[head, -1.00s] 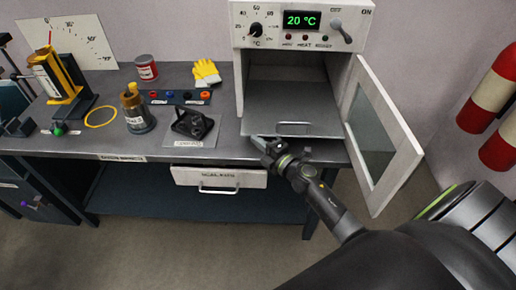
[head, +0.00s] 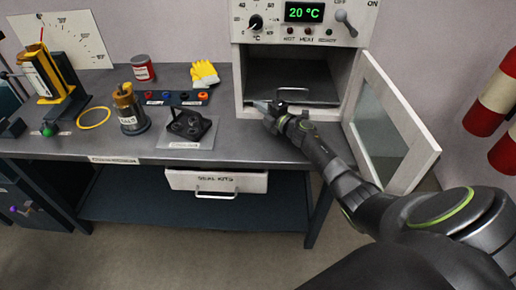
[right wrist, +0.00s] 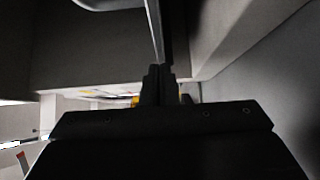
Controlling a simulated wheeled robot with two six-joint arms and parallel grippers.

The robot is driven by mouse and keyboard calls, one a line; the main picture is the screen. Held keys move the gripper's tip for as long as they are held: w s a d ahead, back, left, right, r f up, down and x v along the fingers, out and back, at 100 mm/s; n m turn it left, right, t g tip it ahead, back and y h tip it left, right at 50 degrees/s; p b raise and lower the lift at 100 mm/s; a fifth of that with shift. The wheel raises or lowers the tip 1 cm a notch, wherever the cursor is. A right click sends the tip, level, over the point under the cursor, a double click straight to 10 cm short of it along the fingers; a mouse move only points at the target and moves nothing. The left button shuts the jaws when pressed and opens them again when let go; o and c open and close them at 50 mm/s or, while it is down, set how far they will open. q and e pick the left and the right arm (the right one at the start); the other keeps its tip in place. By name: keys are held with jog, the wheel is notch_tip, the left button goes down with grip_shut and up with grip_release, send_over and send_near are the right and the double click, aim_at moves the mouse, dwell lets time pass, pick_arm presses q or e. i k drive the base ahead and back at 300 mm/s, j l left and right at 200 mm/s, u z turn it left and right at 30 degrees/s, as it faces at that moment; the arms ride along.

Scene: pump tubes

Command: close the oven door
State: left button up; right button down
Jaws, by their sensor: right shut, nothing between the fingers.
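The white oven (head: 238,80) stands on the back right of the bench, its display reading 20 °C. Its windowed door (head: 425,150) hangs wide open to the right. A grey tray (head: 275,73) with a front handle (head: 292,91) sits inside the oven. My right gripper (head: 262,106) is shut and empty at the oven's lower front edge, just below the tray. My right forearm passes in front of part of the door. In the right wrist view, the shut fingers (right wrist: 160,82) lie close to a thin grey edge; contact is unclear. My left gripper is out of view.
The grey bench top (head: 250,148) is clear before the oven. A drawer (head: 217,181) below is slightly open. Red cylinders (head: 485,115) hang at the right.

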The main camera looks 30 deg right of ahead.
aim_at(424, 154)
jog(key=k+j, duration=0.25)
jog(key=k, duration=0.15)
jog(key=k+j, duration=0.3)
jog(key=k, duration=0.1)
